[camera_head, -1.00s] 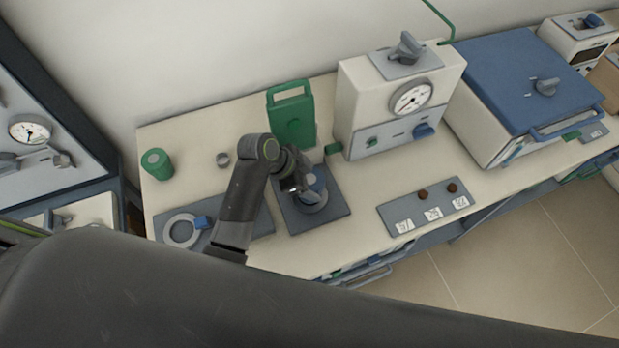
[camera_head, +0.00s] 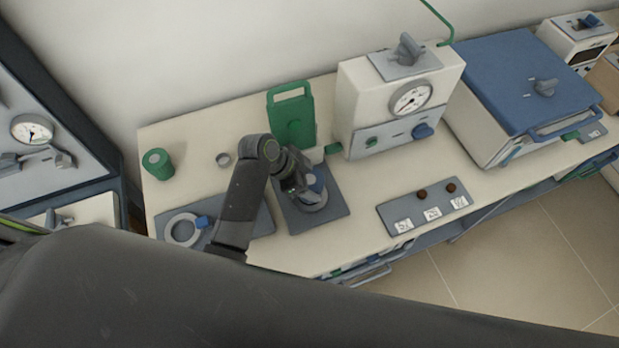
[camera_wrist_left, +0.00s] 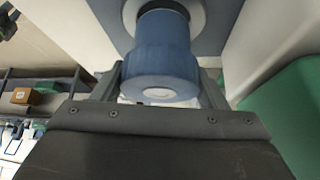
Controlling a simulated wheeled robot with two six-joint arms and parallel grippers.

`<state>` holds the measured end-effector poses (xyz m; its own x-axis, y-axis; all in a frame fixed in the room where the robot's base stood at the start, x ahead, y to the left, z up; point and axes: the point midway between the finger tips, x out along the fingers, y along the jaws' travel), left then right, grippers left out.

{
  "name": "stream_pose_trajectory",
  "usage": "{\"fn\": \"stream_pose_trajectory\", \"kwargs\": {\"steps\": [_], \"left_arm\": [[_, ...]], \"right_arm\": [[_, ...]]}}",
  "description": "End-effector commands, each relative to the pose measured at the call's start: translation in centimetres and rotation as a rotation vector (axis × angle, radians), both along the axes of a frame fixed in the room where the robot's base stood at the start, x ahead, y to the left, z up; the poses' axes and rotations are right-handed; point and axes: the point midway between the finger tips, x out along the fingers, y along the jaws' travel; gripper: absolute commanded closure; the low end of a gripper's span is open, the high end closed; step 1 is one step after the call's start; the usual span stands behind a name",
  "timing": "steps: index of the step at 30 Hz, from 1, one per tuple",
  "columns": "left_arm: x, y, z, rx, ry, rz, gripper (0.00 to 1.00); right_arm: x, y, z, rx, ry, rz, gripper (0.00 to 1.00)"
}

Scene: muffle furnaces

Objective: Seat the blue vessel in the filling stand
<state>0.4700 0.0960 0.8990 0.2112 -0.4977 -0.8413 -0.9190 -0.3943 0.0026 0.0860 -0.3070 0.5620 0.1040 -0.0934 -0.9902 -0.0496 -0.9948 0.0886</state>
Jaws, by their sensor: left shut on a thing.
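The blue vessel (camera_head: 319,184) is at the filling stand (camera_head: 334,211), a dark grey plate with a pale ring on the bench. My left gripper (camera_head: 303,186) is shut on the vessel and partly hides it. In the left wrist view the vessel (camera_wrist_left: 160,58) lies between the fingers of my left gripper (camera_wrist_left: 161,84). Beyond it is the stand's pale ring (camera_wrist_left: 197,14), which appears around the vessel's far end. I cannot tell whether the vessel is fully down in the ring. My right gripper is not in view.
A green canister (camera_head: 293,119) and a white gauge box (camera_head: 392,103) stand close behind the stand. A plate with a white ring (camera_head: 181,231) lies to its left, and a green cup (camera_head: 158,164) behind that. A labelled plate (camera_head: 425,212) is to the right, with clear bench between.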

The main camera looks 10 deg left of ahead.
Motion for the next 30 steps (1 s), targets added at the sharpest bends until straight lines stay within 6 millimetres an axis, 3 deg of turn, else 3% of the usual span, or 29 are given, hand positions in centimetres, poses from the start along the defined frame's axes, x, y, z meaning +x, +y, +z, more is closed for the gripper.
{"fn": "stream_pose_trajectory", "kwargs": {"steps": [30], "left_arm": [[0.13,-0.05,-0.43,-0.002,-0.005,0.0,0.72]], "right_arm": [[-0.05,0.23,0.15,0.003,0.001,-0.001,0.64]]}}
